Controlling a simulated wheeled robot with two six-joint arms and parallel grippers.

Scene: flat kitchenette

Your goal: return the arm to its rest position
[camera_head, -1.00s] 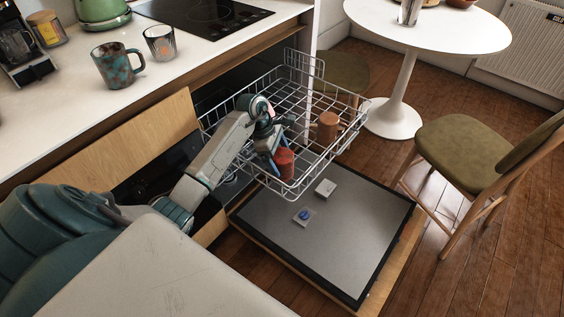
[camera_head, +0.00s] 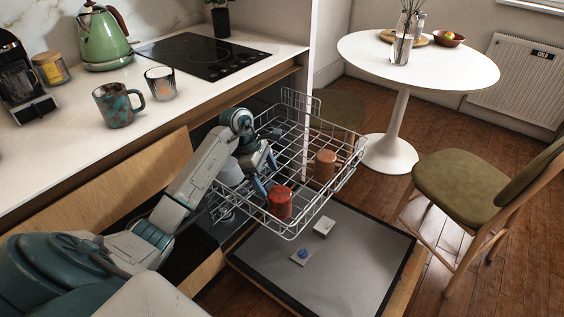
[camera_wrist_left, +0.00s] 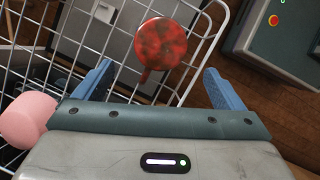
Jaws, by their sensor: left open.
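My left gripper (camera_head: 266,176) is open and empty above the pulled-out dishwasher rack (camera_head: 336,186). A red mug (camera_head: 280,203) stands in the rack just in front of and below its fingers. In the left wrist view the mottled red mug (camera_wrist_left: 168,45) shows beyond the two blue fingers (camera_wrist_left: 160,88), apart from them, with its handle toward the gripper. My left arm reaches in from the left, bent at the elbow. My right gripper is in neither view.
An orange-brown mug (camera_head: 324,166) and a pale cup (camera_head: 230,173) are also in the rack. The open dishwasher door (camera_head: 345,262) lies below. The counter, left, holds a teal-brown mug (camera_head: 117,106) and a glass-like cup (camera_head: 160,84). A chair (camera_head: 460,190) stands right.

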